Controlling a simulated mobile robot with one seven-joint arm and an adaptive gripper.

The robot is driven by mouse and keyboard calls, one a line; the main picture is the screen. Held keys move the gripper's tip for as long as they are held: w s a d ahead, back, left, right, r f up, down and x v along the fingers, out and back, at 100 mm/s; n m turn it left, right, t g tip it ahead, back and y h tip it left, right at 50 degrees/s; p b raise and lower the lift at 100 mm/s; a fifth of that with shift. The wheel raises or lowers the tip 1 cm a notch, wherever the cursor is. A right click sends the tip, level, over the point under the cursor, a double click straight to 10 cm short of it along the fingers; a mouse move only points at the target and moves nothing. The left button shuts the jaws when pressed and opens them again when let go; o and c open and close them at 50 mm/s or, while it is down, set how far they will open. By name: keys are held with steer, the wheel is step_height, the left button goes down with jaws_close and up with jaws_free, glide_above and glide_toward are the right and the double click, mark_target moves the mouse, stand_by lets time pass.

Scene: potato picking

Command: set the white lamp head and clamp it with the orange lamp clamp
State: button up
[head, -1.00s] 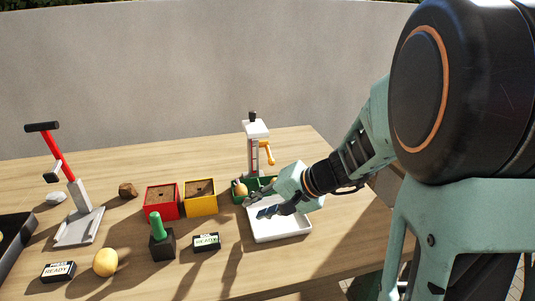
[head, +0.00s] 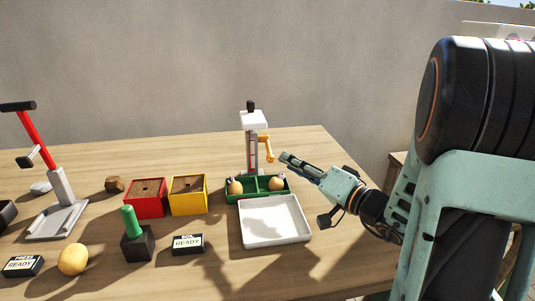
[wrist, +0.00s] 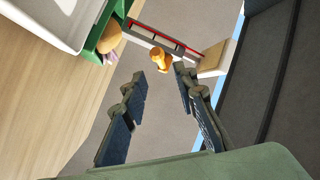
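The white lamp head (head: 253,120) sits high on an upright grey post (head: 252,155) with a red stripe, behind the green tray. The orange lamp clamp (head: 265,146) sticks out from the post's right side, below the head. My gripper (head: 284,158) is just right of the clamp, pointing left toward the post. In the wrist view, its two dark fingers (wrist: 161,77) are apart and empty, with the orange clamp (wrist: 160,60) just beyond the gap between the tips. The striped post (wrist: 165,38) and a pale block (wrist: 212,60), apparently the lamp head, show behind it.
A green tray (head: 256,197) holding two potatoes stands at the post's foot, with a white tray (head: 272,240) in front. Red (head: 146,211) and yellow (head: 187,211) soil boxes stand left. A green-handled black block (head: 134,247) and a red-armed press (head: 60,215) are farther left.

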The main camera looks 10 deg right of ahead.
mark_target(270, 149)
steer(key=x, duration=0.9)
steer(key=shift+a, duration=0.1)
steer(key=shift+c, duration=0.5)
jaws_close()
